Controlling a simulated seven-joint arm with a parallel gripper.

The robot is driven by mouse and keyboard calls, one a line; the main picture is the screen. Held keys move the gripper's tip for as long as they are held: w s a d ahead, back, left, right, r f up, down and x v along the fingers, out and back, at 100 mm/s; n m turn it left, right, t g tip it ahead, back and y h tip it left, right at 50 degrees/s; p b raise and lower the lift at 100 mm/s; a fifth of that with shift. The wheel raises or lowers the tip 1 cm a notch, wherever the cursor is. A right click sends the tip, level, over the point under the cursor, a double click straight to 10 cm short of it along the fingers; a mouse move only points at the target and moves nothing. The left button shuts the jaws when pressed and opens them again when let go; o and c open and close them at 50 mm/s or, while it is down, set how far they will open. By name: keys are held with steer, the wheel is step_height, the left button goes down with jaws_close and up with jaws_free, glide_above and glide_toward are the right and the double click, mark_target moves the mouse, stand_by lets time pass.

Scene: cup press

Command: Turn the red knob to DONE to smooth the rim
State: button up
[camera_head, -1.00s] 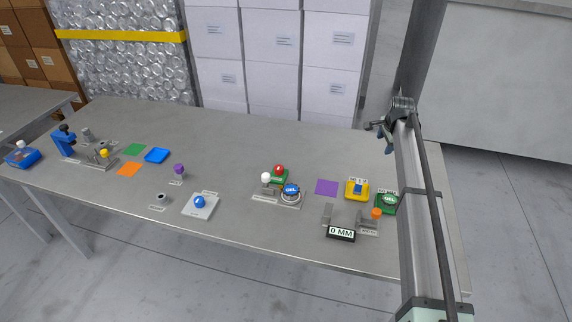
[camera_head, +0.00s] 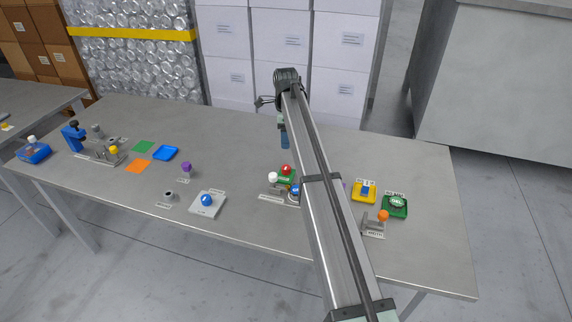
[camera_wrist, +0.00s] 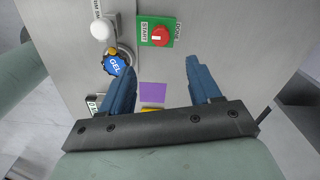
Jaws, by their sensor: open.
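The red knob (camera_head: 286,169) sits on a small green plate (camera_head: 287,180) in the middle of the table. In the wrist view the red knob (camera_wrist: 162,38) is near the top, between the START label (camera_wrist: 144,31) and the DONE label (camera_wrist: 177,33). A white mark shows on the knob, but which label it points to is hard to tell. My gripper (camera_head: 284,140) is above the table behind the knob in the head view. In the wrist view my gripper (camera_wrist: 158,76) is open and empty, its blue fingers apart, with the knob beyond the fingertips.
A purple square (camera_wrist: 153,92) lies between the fingers in the wrist view. My arm hides part of the table. A yellow tray (camera_head: 364,192) and green GEL tray (camera_head: 396,206) stand right.

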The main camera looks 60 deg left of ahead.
mark_target(286, 167)
step_height(286, 167, down, 13)
steer(key=shift+r, duration=0.1)
stand_by(0.4)
steer(key=c, duration=1)
